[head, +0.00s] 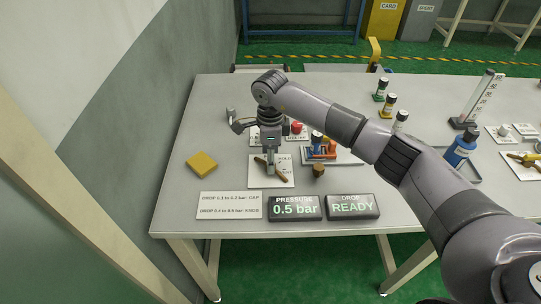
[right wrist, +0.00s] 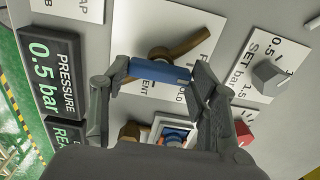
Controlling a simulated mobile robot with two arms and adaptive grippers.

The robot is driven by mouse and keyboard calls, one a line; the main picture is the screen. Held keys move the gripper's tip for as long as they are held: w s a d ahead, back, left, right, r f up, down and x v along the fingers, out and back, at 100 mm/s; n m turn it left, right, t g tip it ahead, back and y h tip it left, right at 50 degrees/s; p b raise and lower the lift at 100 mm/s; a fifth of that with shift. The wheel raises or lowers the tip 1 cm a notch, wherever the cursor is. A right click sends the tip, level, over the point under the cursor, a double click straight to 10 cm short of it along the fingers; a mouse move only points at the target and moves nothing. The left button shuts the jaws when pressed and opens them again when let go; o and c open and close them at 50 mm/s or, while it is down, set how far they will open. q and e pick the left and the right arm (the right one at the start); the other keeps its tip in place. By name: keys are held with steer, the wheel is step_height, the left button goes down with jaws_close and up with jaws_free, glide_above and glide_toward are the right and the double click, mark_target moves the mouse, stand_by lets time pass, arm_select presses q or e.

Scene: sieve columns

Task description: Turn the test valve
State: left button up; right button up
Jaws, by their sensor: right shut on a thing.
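The valve's brown lever (head: 283,178) lies on a white plate (head: 258,181) on the table. In the right wrist view the lever (right wrist: 205,43) runs from a rounded hub toward the upper right, and the plate lettering is partly covered. My right gripper (head: 270,172) points down over the lever and hides its middle in the head view. In the right wrist view its fingers (right wrist: 158,78) are closed on a blue bar-like piece (right wrist: 157,70) that spans between them. I cannot tell whether this piece belongs to the valve. My left gripper is not in view.
A pressure display (head: 295,208) reads 0.5 bar beside a display (head: 352,206) reading READY. A yellow pad (head: 201,164) lies to the left. A brown knob (head: 318,170), a tray (head: 347,158) and a blue bottle (head: 460,149) stand to the right. A SET dial (right wrist: 269,77) is close by.

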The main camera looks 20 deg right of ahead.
steer(key=shift+c, duration=1.2)
steer(key=shift+m, duration=0.4)
steer(key=m, duration=0.2)
steer(key=shift+m+b, duration=0.3)
steer(key=shift+b, duration=0.1)
steer(key=m, duration=0.5)
steer(key=shift+b, duration=0.3)
steer(key=shift+m, duration=0.3)
steer(key=o, duration=1.2)
steer(key=shift+c, duration=0.2)
